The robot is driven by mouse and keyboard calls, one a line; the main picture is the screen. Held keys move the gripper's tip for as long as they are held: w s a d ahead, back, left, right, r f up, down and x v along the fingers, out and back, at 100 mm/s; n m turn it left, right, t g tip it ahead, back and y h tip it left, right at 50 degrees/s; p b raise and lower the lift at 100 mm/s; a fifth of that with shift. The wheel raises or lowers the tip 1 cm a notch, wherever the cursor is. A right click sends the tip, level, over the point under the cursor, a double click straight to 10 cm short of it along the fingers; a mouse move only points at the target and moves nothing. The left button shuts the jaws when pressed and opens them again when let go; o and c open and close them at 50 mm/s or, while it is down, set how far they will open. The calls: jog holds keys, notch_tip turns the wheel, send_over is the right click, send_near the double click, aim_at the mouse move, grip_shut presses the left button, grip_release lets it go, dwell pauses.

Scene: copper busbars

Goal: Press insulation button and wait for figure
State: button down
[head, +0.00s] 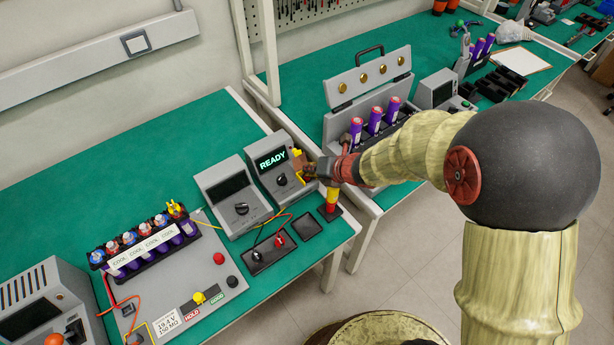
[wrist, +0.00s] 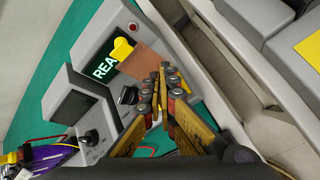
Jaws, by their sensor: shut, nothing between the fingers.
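The grey meter (head: 270,180) shows READY in green on its dark screen (head: 272,159); the word is partly covered in the wrist view (wrist: 103,70). Its face carries a black knob (wrist: 127,95), a small red button (wrist: 132,27) and a yellow piece (wrist: 122,49) beside a copper-coloured plate (wrist: 145,64). I cannot tell which control is the insulation button. My gripper (head: 309,170) is shut and empty at the meter's right side. In the wrist view its fingertips (wrist: 163,80) are close to the copper plate; whether they touch is unclear.
A second grey meter (head: 232,195) with a dark screen stands to the left. A rack of cells (head: 145,240) sits on a grey panel with red, black and yellow parts. A red and yellow post (head: 331,201) stands below my gripper. Bare green bench (head: 90,180) lies at the left.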

jog(key=shift+s+f, duration=0.5)
jog(key=shift+f, duration=0.15)
jog(key=r+p, duration=0.1)
jog(key=r, duration=0.1)
jog(key=r+p, duration=0.1)
jog(key=p, duration=0.1)
jog(key=r+p, duration=0.1)
jog(key=r, duration=0.1)
jog(key=shift+w+r+p, duration=0.3)
jog(key=shift+w+r, duration=0.05)
